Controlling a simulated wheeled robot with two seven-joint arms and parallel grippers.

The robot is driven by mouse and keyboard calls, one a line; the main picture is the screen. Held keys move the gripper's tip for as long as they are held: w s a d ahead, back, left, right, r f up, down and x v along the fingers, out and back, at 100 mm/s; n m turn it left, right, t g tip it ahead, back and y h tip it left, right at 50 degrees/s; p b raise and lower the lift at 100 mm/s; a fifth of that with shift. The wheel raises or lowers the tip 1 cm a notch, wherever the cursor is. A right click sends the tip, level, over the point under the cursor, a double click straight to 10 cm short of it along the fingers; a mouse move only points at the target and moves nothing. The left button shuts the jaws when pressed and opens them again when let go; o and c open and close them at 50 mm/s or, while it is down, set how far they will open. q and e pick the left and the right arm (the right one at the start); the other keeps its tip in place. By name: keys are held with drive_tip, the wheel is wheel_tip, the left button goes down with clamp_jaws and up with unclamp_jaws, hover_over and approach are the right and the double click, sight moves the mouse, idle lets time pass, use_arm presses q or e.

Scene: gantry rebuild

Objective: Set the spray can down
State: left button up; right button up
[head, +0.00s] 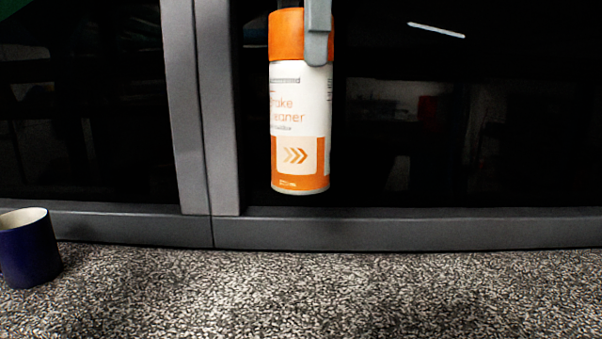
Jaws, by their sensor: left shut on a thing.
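The spray can (300,125) is white and orange with an orange top and "brake cleaner" lettering. It hangs upright in the upper middle of the head view, its base above the speckled surface in the picture. My left gripper (312,40) is shut on the can at its orange top. One grey finger shows in front of the can; the other finger is mostly hidden behind it. My right gripper is not in view.
A speckled grey surface (330,295) spans the bottom of the view and is clear in the middle and right. A dark blue mug (30,255) stands at the left edge. Behind are dark glass panes with a grey frame (400,230).

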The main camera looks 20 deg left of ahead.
sight(300, 165)
use_arm(q)
wheel_tip(300, 165, down, 11)
drive_tip(key=shift+s, duration=0.1)
drive_tip(key=shift+s+f, duration=0.2)
drive_tip(key=shift+f, duration=0.75)
drive_tip(key=shift+w+f, duration=0.15)
drive_tip(key=shift+f, duration=1.3)
drive_tip(key=shift+f, duration=0.2)
drive_tip(key=o, duration=1.5)
